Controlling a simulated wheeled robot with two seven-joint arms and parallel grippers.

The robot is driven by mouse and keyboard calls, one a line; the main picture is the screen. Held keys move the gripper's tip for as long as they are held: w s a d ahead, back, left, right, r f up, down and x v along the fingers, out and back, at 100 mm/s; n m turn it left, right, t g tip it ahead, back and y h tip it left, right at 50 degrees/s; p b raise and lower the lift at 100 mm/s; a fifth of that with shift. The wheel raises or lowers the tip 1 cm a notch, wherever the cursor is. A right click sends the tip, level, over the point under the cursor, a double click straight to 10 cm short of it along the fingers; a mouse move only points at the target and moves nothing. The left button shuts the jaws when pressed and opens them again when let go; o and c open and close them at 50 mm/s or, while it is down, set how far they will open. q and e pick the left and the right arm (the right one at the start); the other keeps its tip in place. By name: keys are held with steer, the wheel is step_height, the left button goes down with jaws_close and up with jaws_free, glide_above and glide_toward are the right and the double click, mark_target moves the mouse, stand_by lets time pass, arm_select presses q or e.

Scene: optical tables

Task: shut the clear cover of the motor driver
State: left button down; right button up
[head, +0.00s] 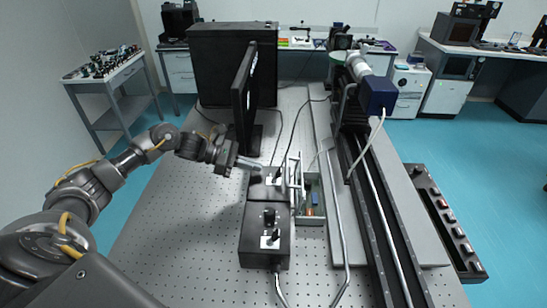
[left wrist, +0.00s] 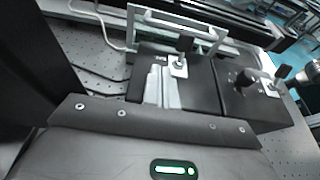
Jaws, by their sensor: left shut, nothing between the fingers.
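The motor driver (head: 313,208) is a grey open-topped box with electronic parts inside, right of two black control boxes. Its clear cover (head: 296,172) stands up, open, along the box's left side. In the left wrist view the cover (left wrist: 150,18) shows as a pale frame with a clear pane, beyond the fingers. My left gripper (head: 259,167) reaches in from the left, above the farther control box and left of the cover. Its fingers (left wrist: 163,88) are together and empty, apparently just short of the cover. My right gripper is out of view.
The nearer black control box (head: 252,219) and the farther one (head: 262,189) carry upright knobs. A monitor (head: 243,98) stands behind my left gripper. A long rail (head: 378,220) runs to the right of the driver. The perforated tabletop (head: 190,235) is clear at left.

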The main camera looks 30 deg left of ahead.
arm_select(q)
steer(key=d+p, duration=0.1)
steer(key=w+d+p, duration=0.1)
steer(key=d, duration=0.1)
steer(key=w+d+r+p, duration=0.1)
steer(key=shift+d, duration=0.35)
steer(key=shift+w+d+p, duration=0.25)
steer(key=shift+d+p, duration=0.15)
